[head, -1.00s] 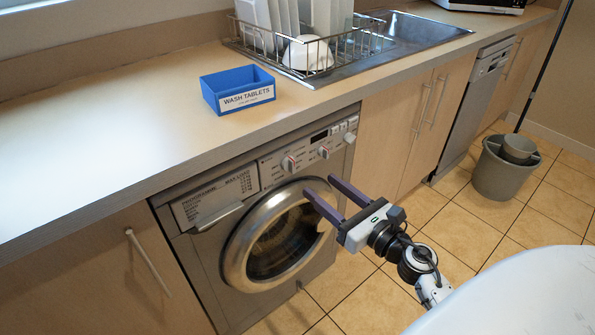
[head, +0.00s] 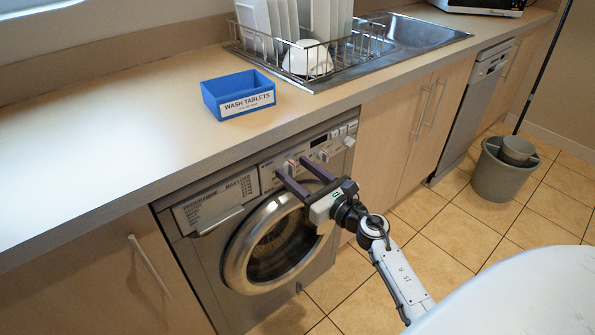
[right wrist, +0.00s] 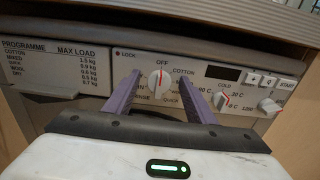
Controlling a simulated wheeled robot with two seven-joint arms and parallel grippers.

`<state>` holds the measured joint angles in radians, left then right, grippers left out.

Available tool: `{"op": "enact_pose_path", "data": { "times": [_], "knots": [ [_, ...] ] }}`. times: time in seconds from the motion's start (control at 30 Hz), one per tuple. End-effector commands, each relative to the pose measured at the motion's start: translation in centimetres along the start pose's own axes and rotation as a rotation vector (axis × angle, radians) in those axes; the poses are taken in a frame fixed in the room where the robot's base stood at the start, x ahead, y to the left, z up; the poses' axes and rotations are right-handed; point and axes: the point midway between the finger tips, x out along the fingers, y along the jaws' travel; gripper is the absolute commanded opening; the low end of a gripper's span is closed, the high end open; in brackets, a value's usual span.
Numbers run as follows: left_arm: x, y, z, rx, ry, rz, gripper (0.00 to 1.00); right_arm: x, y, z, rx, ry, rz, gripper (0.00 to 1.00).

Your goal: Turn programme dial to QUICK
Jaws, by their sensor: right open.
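The programme dial (right wrist: 159,82) is a pale round knob on the washing machine's front panel, with a red mark pointing up at OFF in the right wrist view. QUICK is printed at its lower right. In the head view the dial (head: 290,166) sits just beyond my gripper's fingertips. My right gripper (head: 290,168) is open, its two purple fingers pointing at the panel. In the right wrist view the fingers (right wrist: 158,90) stand to the left and right of the dial, with gaps on both sides; whether they reach its depth is unclear. My left gripper is not in view.
A second dial (right wrist: 221,100) for temperature is close to the right finger, with another knob (right wrist: 268,106) and buttons farther right. The round door (head: 235,258) is below the panel. The worktop edge overhangs above, holding a blue wash tablets box (head: 239,94).

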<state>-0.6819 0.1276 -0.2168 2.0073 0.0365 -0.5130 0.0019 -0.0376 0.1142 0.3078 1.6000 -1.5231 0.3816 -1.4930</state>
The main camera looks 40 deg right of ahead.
Motion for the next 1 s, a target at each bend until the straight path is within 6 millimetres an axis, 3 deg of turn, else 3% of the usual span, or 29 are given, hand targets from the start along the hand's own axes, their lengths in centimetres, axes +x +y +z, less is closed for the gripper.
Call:
{"op": "enact_pose_path", "data": {
  "times": [0.07, 0.3, 0.67, 1.0],
  "knots": [
    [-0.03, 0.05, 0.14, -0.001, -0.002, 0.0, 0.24, -0.02, 0.01, -0.01, 0.0, 0.0, 0.0, 0.47],
    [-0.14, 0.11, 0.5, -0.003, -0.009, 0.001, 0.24, -0.04, 0.0, 0.0, 0.0, 0.0, 0.0, 0.09],
    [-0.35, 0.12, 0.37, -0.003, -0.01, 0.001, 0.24, -0.05, -0.06, 0.08, 0.062, 0.0, 0.001, 0.09],
    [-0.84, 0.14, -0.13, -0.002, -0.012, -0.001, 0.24, -0.04, -0.28, 0.12, 0.317, 0.0, 0.001, 0.09]
  ]
}}
